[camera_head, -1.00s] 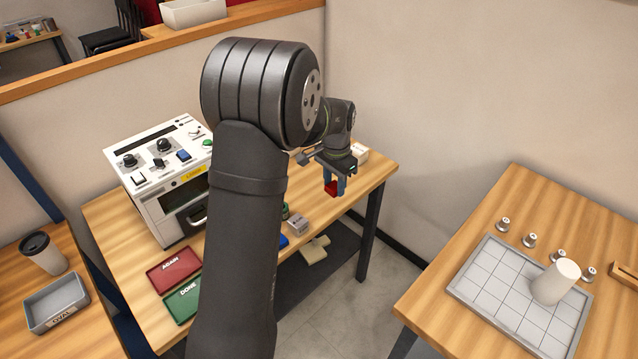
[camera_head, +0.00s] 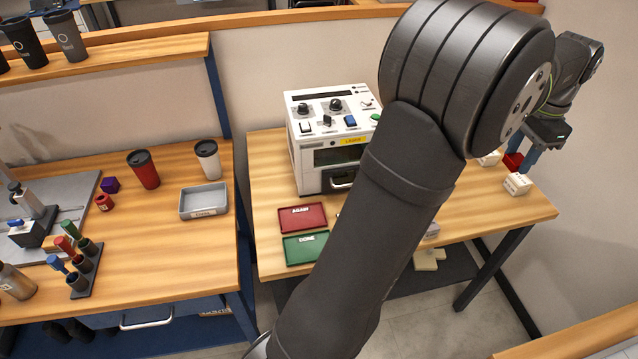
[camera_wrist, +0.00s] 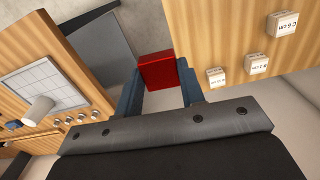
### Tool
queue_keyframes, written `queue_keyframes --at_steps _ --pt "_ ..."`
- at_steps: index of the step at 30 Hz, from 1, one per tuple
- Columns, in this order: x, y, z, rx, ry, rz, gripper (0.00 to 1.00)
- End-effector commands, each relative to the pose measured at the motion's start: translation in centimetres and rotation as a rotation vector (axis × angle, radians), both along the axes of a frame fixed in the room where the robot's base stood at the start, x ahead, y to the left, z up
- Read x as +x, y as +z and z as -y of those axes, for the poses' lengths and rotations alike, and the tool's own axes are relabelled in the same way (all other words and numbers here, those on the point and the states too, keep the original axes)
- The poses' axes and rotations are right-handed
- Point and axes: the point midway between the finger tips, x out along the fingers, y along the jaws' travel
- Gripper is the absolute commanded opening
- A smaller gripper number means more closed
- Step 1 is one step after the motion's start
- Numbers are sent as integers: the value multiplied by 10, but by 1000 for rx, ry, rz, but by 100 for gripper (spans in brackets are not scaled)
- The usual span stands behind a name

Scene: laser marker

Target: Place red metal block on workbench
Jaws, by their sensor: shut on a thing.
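The red metal block (camera_wrist: 160,70) is held between the two blue fingers of my gripper (camera_wrist: 160,78) in the wrist view. The head view shows the block (camera_head: 513,161) beside the blue fingers of my gripper (camera_head: 522,160), near the right end of the workbench (camera_head: 270,180). In the wrist view the block appears beside the edge of a wooden bench top (camera_wrist: 205,30), with floor behind it. I cannot tell its exact height. My arm hides part of the workbench in the head view.
White labelled blocks (camera_head: 517,184) stand at the workbench's right end. A white laser machine (camera_head: 318,172), a red tray (camera_head: 302,217) and a green tray (camera_head: 304,248) take up its left side. Another bench with cups and a grey tray (camera_head: 204,201) stands left.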

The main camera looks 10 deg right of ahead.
Motion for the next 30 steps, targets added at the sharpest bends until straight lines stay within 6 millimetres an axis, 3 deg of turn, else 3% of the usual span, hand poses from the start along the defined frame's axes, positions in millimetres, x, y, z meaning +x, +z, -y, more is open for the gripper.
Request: queue_keyframes --at_steps 3,14,20,30 --pt "3 24 -1 -3 5 2 12" --pt "79 20 -41 0 184 0 12" --pt "146 21 -90 -1 352 0 12" --pt "252 21 -206 -1 671 0 12"
